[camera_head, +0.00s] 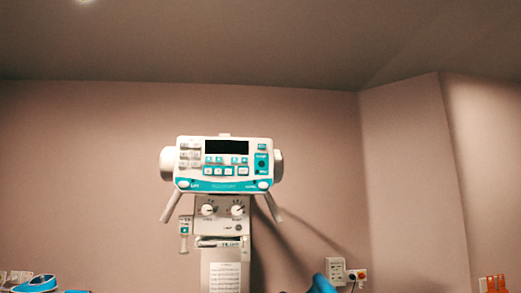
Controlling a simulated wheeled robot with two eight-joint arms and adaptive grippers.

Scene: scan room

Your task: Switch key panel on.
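The key panel (221,187) is the white and teal front of a medical unit, upright against the back wall near the middle of the head view. It has a dark blank display (226,147), a row of teal and white buttons (228,171) below it, and a block of pale keys (190,157) on its left. A teal key area (261,163) is at its right. I cannot make out which button is a power switch. No gripper can be made out in the head view.
Below the panel are two round knobs (208,210) and a white column (224,275). A wall box with sockets (336,270) is lower right. Blue shapes (322,284) show at the bottom edge, too cut off to identify. Orange items (493,284) stand far right.

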